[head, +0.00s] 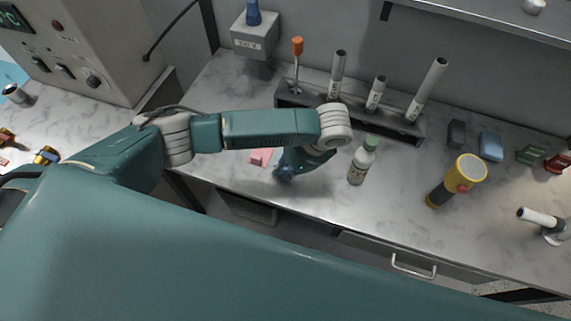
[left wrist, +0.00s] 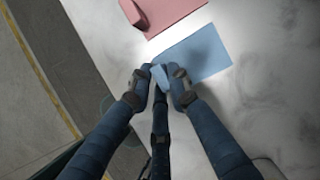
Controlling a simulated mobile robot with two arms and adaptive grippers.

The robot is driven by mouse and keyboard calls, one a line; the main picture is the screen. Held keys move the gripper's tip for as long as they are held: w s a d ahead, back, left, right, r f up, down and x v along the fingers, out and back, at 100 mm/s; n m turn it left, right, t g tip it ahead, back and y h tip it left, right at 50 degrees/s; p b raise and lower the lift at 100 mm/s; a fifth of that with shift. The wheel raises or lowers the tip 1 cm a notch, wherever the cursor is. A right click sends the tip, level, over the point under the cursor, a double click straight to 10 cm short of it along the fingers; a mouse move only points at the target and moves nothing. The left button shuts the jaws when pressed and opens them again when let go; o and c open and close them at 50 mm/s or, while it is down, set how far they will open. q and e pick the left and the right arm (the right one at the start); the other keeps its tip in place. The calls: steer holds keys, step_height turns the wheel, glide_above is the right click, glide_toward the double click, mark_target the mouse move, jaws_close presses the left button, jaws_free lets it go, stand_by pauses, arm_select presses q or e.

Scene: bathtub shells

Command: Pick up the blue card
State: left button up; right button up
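The blue card (left wrist: 205,55) lies on the marble-patterned worktop in the left wrist view, with a small raised light-blue piece at its near left end. My left gripper (left wrist: 160,75) has its dark blue fingertips on either side of that piece, very close to it. I cannot tell whether they press on it. In the head view my left gripper (head: 284,174) points down at the worktop's front part, and the blue card is hidden behind it and the arm. My right gripper is in neither view.
A pink card (left wrist: 180,12) with a raised block lies just beyond the blue card. A green-capped bottle (head: 363,161) stands right of my left gripper. A rack (head: 400,126) with several tubes stands behind. A yellow flashlight (head: 456,180) is farther right. The worktop's front edge is close.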

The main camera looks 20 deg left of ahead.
arm_select(q)
jaws_close()
